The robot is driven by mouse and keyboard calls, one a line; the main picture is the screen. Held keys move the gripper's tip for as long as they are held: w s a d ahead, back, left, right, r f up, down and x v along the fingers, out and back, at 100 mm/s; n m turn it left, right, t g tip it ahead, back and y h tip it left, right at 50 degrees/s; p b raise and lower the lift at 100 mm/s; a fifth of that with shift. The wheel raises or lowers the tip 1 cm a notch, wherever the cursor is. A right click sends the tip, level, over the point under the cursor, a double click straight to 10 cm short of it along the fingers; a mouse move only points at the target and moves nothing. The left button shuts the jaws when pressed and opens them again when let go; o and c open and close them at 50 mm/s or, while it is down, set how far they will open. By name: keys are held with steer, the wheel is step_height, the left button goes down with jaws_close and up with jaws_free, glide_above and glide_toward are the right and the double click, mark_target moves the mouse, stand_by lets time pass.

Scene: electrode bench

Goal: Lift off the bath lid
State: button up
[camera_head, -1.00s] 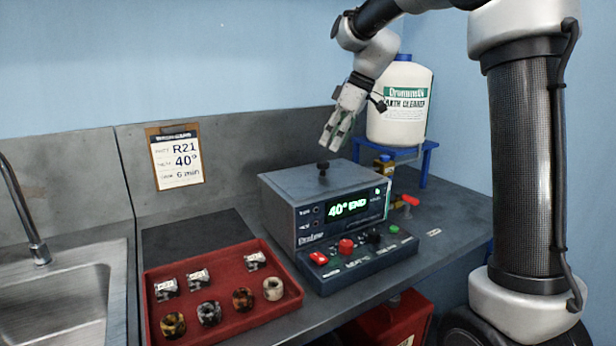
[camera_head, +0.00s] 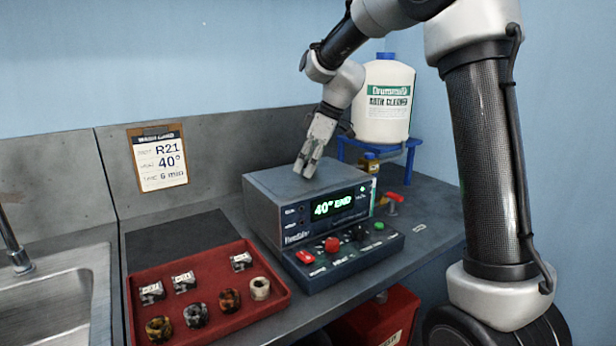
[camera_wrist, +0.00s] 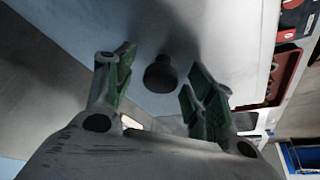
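The bath is a grey box with a green-lit display (camera_head: 341,204) reading 40° END. Its flat grey lid (camera_head: 270,184) lies on top and looks closed. The lid's black knob (camera_wrist: 160,76) shows in the wrist view, standing up between my two fingers with a gap on both sides. In the head view the knob is hidden behind my gripper (camera_head: 307,170), which points down at the lid's top. In the wrist view my gripper (camera_wrist: 158,80) is open, with green-padded fingers apart and nothing held.
A red tray (camera_head: 215,318) with several ring-shaped and labelled pieces stands at the front left, beside the sink (camera_head: 60,295). A white cleaner jug (camera_head: 384,105) on a blue stand (camera_head: 413,146) is close behind my gripper. A control panel (camera_head: 345,258) with knobs fronts the bath.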

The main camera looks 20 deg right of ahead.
mark_target(308, 161)
jaws_close()
steer(key=shift+r, duration=0.15)
step_height(308, 161, up, 13)
steer(key=shift+r, duration=0.15)
stand_by(0.7)
